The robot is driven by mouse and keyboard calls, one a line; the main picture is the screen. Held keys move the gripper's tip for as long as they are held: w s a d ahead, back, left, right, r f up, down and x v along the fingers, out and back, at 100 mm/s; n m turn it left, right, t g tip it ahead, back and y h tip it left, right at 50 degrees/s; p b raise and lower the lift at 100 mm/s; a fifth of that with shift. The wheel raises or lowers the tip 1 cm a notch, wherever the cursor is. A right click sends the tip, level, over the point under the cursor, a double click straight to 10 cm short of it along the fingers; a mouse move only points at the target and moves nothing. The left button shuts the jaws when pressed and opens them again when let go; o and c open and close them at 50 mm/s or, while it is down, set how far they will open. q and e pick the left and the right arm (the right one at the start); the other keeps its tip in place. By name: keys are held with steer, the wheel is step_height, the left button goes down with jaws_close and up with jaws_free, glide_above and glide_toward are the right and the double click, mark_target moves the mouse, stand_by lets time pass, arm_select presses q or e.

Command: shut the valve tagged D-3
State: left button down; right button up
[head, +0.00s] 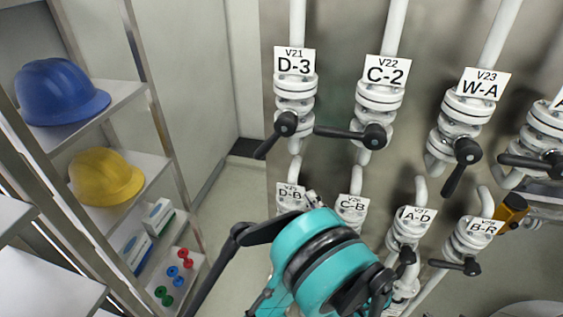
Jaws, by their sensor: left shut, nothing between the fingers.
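The valve tagged D-3 (294,97) is at the upper left of the pipe wall, under a white tag reading V21 D-3. Its black lever (273,138) points down and slightly left, more along its pipe than across it. My left arm comes up from the bottom in teal and black. My left gripper (312,197) is small and partly hidden behind the arm, near the D-B and C-B tags, below the D-3 lever and apart from it. It is shut and empty. My right gripper is not in view.
The C-2 valve (378,97) stands close on the right, its lever (350,132) reaching left across its pipe toward D-3. The W-A valve (465,110) is farther right. Lower valves include A-D (411,226) and B-R (473,240). Shelves with helmets (62,92) stand left.

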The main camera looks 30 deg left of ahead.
mark_target(274, 137)
arm_select(q)
steer(key=s+r+x, duration=0.1)
steer(key=s+x, duration=0.1)
steer(key=x, duration=1)
steer(key=shift+s+a+r, duration=0.3)
steer(key=shift+a, duration=0.25)
steer(key=shift+d, duration=0.1)
